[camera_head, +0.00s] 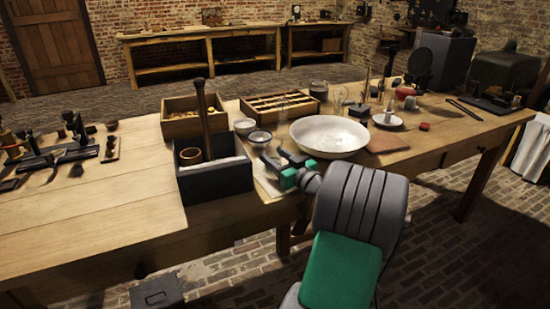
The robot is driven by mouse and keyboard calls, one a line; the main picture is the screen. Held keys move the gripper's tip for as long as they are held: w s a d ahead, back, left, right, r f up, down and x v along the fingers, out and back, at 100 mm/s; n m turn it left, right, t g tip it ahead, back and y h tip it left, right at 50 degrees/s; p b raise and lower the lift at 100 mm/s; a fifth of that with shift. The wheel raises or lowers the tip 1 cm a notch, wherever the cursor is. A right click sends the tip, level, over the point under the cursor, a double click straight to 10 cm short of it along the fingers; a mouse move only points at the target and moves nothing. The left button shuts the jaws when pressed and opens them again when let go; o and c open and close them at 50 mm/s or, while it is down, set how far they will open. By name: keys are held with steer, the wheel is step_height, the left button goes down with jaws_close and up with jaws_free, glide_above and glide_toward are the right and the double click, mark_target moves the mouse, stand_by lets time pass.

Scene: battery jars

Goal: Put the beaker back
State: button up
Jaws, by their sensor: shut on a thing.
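My gripper (278,160) is over the front edge of the workbench (90,215), right of the dark open box and in front of the white basin. Its fingers point away toward the bench top. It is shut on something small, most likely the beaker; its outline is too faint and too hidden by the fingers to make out. I cannot tell whether it touches the bench. A glass vessel with dark contents (318,90) stands behind the basin, with other clear glassware (338,98) beside it.
The dark box (215,183) holds an upright wooden-handled tool. Two small bowls (245,126) (260,138) and the wide white basin (327,136) crowd the gripper. Wooden trays (193,117) (279,105) stand behind. The bench's left front is bare; a brown board (387,143) lies right.

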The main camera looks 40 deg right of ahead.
steer(key=shift+f, duration=0.2)
steer(key=o, duration=1.5)
steer(key=shift+r, duration=0.2)
steer(key=shift+s, duration=0.25)
steer(key=s, duration=0.3)
steer(key=s+b, duration=0.1)
steer(key=s, duration=0.3)
steer(key=s+a, duration=0.1)
steer(key=s, duration=0.3)
steer(key=shift+f+b, duration=0.15)
steer(key=shift+b, duration=0.15)
steer(key=shift+s, duration=0.25)
